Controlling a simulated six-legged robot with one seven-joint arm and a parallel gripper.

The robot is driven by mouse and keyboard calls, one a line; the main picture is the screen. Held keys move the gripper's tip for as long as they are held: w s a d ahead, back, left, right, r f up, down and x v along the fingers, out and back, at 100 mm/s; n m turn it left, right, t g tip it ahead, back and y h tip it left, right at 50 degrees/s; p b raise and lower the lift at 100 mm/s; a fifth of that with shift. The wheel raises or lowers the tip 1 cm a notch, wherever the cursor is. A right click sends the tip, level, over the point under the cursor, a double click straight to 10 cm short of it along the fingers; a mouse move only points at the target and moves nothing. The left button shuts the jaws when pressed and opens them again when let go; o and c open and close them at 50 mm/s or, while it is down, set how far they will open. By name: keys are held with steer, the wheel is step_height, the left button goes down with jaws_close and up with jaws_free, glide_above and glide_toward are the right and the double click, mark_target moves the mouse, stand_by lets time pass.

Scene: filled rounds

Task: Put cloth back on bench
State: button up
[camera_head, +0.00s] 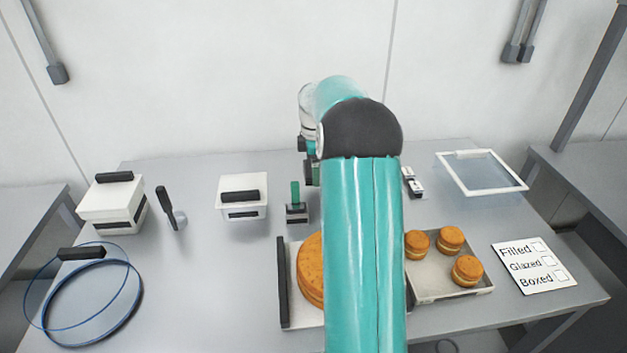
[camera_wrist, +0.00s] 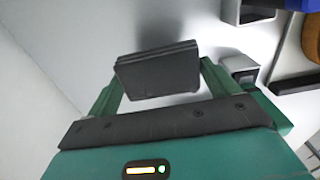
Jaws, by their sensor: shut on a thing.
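In the wrist view, my gripper (camera_wrist: 158,84) has its two green fingers on either side of a dark grey, flat, layered piece that looks like the folded cloth (camera_wrist: 158,70). The gripper is shut on it and the piece is held level across the fingers. Pale surface shows around it; I cannot tell its height over the bench. In the head view, the grey bench (camera_head: 190,290) spreads across the picture. My teal arm reaches over its middle and hides the cloth and most of the gripper.
A cake (camera_head: 311,270) and a tray (camera_head: 450,294) with filled rounds flank my arm. White lidded boxes (camera_head: 112,212) (camera_head: 242,212), a brush-like tool (camera_head: 178,218) and blue hoops (camera_head: 130,300) stand left. A white frame (camera_head: 510,186) and checklist card (camera_head: 535,280) lie right. The left-centre bench has bare room.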

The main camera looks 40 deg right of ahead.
mark_target(313, 189)
step_height(313, 189, down, 5)
steer(key=shift+a, duration=0.1)
steer(key=shift+w+f, duration=0.1)
steer(key=o, duration=0.7)
steer(key=shift+f, duration=0.1)
